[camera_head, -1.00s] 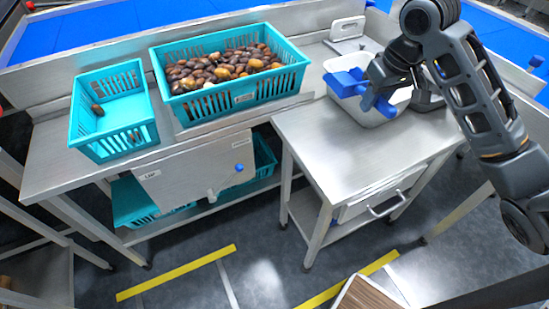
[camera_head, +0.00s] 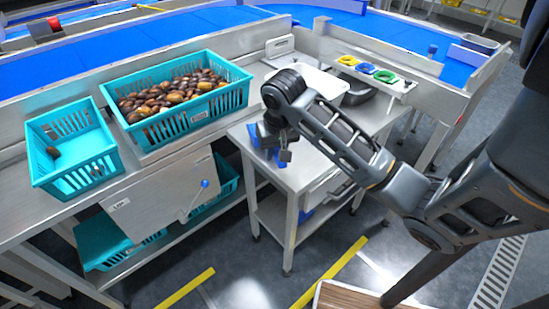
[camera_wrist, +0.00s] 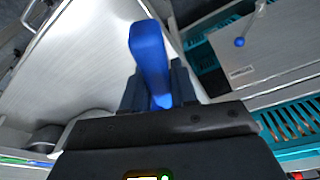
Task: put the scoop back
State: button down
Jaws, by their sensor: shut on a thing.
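The blue scoop (camera_head: 257,158) is in my gripper (camera_head: 277,150). In the head view it hangs at the left edge of the small steel table (camera_head: 318,172), partly hidden behind my gripper. In the wrist view my gripper (camera_wrist: 160,88) is shut on a blue part of the scoop (camera_wrist: 148,50), which stands out between the fingers. The rest of the scoop is hidden there. A white tub (camera_head: 325,84) stands at the back of the small table, partly behind my arm.
A teal crate of dates (camera_head: 195,117) and a nearly empty teal crate (camera_head: 85,175) stand on the left bench. A blue-knobbed lever (camera_head: 205,184) juts from the bench front. Yellow, blue and green rings (camera_head: 385,76) lie on a ledge at right. The small table's top is mostly clear.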

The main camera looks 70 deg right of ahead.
aim_at(276, 169)
jog(key=shift+s+a+x, duration=0.1)
jog(key=shift+a+x, duration=0.05)
jog(key=shift+x, duration=0.6)
jog(key=shift+s+a+x, duration=0.1)
jog(key=shift+a+x, duration=0.05)
jog(key=shift+x, duration=0.6)
jog(key=shift+f, duration=0.3)
jog(key=c, duration=0.9)
grip_release()
jog(key=shift+r, duration=0.1)
jog(key=p+v, duration=0.1)
jog(key=v, duration=1.1)
jog(key=shift+d, duration=0.1)
jog(key=shift+r+p, duration=0.15)
jog(key=shift+p, duration=0.15)
